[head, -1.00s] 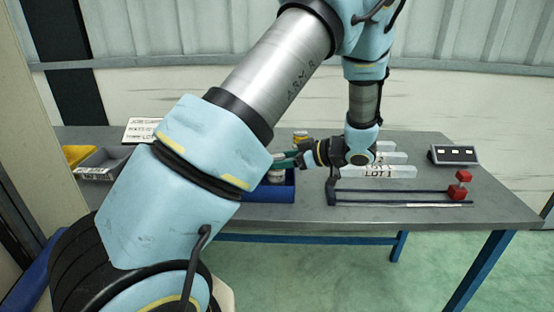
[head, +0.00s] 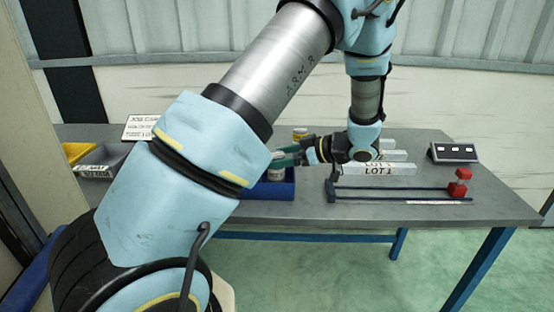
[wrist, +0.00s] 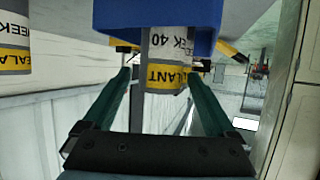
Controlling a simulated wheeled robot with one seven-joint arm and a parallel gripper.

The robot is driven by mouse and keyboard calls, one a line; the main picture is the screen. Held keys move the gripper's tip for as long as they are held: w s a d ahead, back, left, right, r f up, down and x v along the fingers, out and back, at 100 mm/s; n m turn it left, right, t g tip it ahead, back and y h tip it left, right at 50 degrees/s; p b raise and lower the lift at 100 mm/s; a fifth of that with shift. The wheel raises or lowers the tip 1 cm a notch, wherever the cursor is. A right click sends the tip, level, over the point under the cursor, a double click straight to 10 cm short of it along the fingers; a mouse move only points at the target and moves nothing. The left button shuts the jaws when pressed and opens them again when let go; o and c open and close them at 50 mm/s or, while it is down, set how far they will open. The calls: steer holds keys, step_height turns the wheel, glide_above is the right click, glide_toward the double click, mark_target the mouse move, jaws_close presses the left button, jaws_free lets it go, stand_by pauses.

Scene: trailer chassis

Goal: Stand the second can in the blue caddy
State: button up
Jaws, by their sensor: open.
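The blue caddy (head: 262,191) stands at the table's front edge in the head view, partly hidden by my arm. It fills the top of the wrist view (wrist: 205,15). A white can with a yellow sealant label (wrist: 165,68) is at the caddy in the wrist view, its lower part hidden by the caddy wall; a can also shows there in the head view (head: 277,174). My gripper (head: 284,158) is open, its green fingers (wrist: 165,82) apart with the can between them in the picture; I cannot tell whether they touch it. Another sealant can (wrist: 14,45) shows at the wrist view's left edge.
A can with a yellow top (head: 300,134) stands behind my gripper. White LOT blocks (head: 380,168), a dark rail fixture with red knobs (head: 400,194) and a control box (head: 453,153) are to the right. Yellow (head: 78,153) and grey (head: 103,160) bins sit left.

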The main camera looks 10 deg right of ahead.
steer(key=b+v, duration=0.2)
steer(key=v, duration=0.9)
steer(key=shift+b, duration=0.35)
steer(key=shift+s+d, duration=0.1)
steer(key=shift+d, duration=0.05)
